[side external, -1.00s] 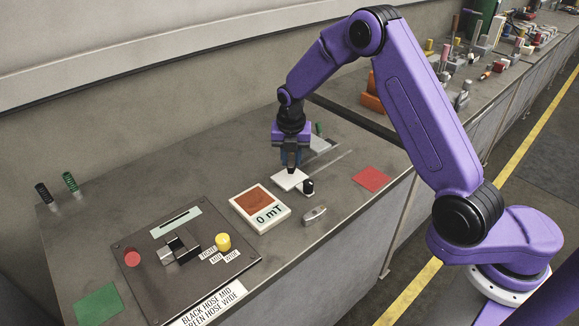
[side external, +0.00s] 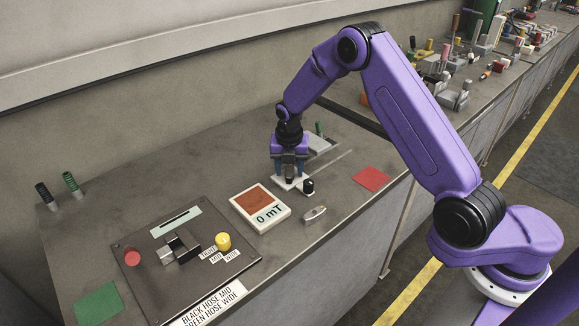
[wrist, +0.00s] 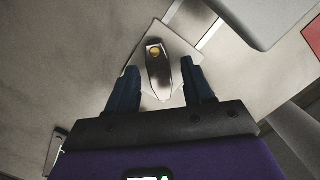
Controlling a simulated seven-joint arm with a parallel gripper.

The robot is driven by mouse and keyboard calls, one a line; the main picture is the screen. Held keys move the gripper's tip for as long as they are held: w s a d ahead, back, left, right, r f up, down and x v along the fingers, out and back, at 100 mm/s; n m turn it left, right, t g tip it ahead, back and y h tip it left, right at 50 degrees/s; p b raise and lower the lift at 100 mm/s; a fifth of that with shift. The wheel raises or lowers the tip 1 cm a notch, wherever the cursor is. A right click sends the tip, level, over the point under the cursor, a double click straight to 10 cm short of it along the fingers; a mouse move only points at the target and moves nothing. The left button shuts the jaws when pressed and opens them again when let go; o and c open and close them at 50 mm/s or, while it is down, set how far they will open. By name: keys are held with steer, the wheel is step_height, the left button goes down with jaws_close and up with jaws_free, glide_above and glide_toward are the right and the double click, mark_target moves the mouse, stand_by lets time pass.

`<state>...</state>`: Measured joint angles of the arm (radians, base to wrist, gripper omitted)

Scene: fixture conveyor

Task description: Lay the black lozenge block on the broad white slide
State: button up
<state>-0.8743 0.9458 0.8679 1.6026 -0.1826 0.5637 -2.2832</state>
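The black lozenge block (wrist: 159,78), dark with a yellow dot near its far end, shows in the wrist view between my gripper's fingers. It lies over the broad white slide (wrist: 182,47) and appears to rest on it. In the side view the slide (side external: 278,182) is partly hidden beneath my gripper (side external: 289,179), and the block is mostly hidden by the fingers. My gripper (wrist: 161,75) is open, one blue finger on each side of the block, with a visible gap on both sides. The fingertips are low, close to the slide.
A black knob (side external: 308,187) stands just right of the slide. A small grey piece (side external: 315,214), a "0 mT" meter (side external: 260,207) and a red mat (side external: 371,179) are nearby. A dark control panel (side external: 150,243) and a green mat (side external: 97,304) lie at left.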

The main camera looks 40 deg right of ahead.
mark_target(287, 176)
steer(key=shift+r, duration=0.1)
step_height(287, 176, up, 12)
steer(key=s+a, duration=0.1)
steer(key=shift+s+a, duration=0.15)
steer(key=shift+a, duration=0.05)
stand_by(0.4)
steer(key=shift+a+r, duration=0.1)
steer(key=s+a+r+m+y, duration=0.1)
steer(key=s+a+r+m, duration=0.1)
steer(key=s+a+m, duration=0.3)
steer(key=s+a+r+m, duration=0.2)
steer(key=s+r, duration=0.1)
steer(key=s, duration=0.3)
steer(key=s+d+m, duration=0.3)
steer(key=s+d, duration=0.1)
steer(key=s, duration=0.8)
steer(key=s+d+m+g, duration=0.1)
steer(key=s+d+m, duration=0.3)
steer(key=s, duration=0.8)
steer(key=shift+s+d+y, duration=0.2)
steer(key=shift+s+y, duration=0.1)
steer(key=shift+s, duration=0.05)
